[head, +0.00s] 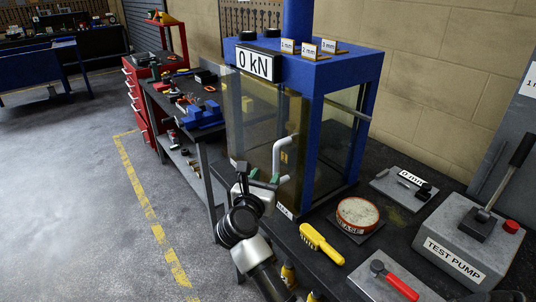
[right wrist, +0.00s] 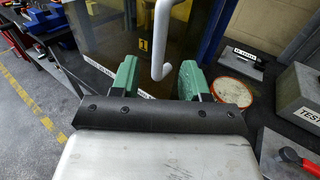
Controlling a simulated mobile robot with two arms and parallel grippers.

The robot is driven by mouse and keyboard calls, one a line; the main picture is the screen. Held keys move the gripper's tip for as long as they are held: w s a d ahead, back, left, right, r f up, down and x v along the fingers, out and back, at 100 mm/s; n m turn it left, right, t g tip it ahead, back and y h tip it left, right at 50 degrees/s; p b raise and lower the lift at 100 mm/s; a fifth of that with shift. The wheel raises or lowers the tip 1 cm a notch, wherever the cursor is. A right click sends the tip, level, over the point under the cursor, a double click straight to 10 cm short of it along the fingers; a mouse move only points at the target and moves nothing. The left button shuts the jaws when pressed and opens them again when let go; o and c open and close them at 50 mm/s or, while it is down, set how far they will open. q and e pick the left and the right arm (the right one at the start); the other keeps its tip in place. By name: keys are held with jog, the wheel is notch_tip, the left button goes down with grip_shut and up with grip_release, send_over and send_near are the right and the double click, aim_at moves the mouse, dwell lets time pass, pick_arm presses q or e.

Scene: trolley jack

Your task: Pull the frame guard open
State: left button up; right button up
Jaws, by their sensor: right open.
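The frame guard (head: 252,120) is a clear, yellowish panel on the front of the blue test frame (head: 335,75). It appears closed across the front. Its white bent handle (head: 290,142) sticks out from the panel's lower right part. My right gripper (head: 258,175) is open at the handle's lower end. In the right wrist view, the handle (right wrist: 160,40) hangs down between the two green fingers of my right gripper (right wrist: 158,80), with a gap on either side. I cannot tell whether it lies fully between the fingertips in depth. My left gripper is out of view.
A cluttered side bench (head: 185,100) stands left. The floor left is clear.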

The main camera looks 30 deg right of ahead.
aim_at(275, 162)
jog(key=p+x, duration=0.2)
jog(key=x, duration=0.6)
jog(key=shift+w+d, duration=0.3)
jog(key=shift+d, duration=0.1)
jog(key=shift+f, duration=0.1)
grip_shut()
